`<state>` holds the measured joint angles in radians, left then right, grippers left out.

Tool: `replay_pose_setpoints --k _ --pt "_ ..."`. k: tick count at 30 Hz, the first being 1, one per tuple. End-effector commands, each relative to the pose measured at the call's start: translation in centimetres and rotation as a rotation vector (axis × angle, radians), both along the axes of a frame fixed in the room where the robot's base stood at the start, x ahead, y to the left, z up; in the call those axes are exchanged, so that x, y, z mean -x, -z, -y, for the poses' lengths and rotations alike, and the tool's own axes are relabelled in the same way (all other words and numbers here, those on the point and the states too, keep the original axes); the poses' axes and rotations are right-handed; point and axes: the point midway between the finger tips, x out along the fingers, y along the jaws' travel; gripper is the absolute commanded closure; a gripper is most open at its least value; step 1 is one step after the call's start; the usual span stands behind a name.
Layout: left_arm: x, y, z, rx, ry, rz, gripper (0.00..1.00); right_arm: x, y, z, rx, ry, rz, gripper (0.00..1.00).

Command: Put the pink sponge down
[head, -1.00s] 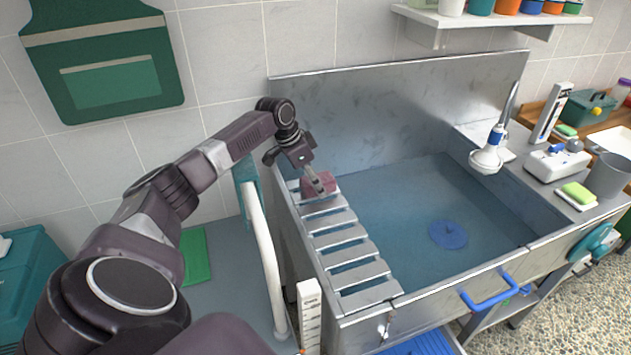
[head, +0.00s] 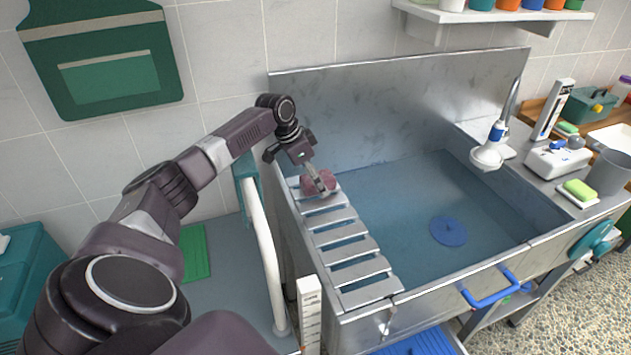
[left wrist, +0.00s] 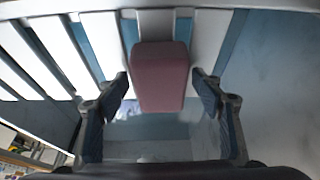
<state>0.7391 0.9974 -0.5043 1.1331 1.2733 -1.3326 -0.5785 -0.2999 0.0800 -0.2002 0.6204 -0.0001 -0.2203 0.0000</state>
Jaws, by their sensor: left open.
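The pink sponge (head: 321,183) is at the far end of the slatted metal rack on the left side of the sink. In the left wrist view the sponge (left wrist: 160,77) lies against the pale slats, between the two fingers with a gap on each side. My left gripper (head: 322,180) is at the sponge in the head view and hides part of it. Its fingers (left wrist: 163,100) are spread open and not touching the sponge. The slatted rack (head: 352,251) spans the left edge of the basin. My right gripper is not in view.
The blue sink basin (head: 400,235) lies right of the rack, with a blue round drain cover (head: 449,231). A shower head (head: 487,157) stands on the right ledge. A green-yellow sponge (head: 579,190) lies at the right. A white rail (head: 265,255) stands left of the sink.

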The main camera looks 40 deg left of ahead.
Motion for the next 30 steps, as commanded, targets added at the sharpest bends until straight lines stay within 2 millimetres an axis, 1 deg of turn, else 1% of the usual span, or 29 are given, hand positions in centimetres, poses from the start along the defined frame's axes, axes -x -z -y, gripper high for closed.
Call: replay_pose_setpoints --k 1,3,4,9,13,18,30 --pt "0.0 0.1 -0.1 -0.003 -0.001 0.003 0.39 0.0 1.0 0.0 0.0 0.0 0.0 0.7" --pt "0.5 -1.7 -0.5 -0.004 -0.001 0.004 0.39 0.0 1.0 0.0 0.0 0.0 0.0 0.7" --pt "0.8 -2.2 -0.6 -0.004 -0.001 0.003 0.39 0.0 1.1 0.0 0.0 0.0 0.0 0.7" --pt "2.4 -4.8 -0.9 -0.004 0.0 0.002 0.39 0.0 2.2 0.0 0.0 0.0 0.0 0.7" --pt "2.9 -6.5 -1.1 -0.001 0.0 0.003 0.39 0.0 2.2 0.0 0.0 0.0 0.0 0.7" --pt "3.2 -7.3 -1.2 0.0 0.0 0.001 0.39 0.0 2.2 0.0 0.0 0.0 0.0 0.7" --pt "3.2 -7.3 -1.2 -0.001 0.0 0.0 0.39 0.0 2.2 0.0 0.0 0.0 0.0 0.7"
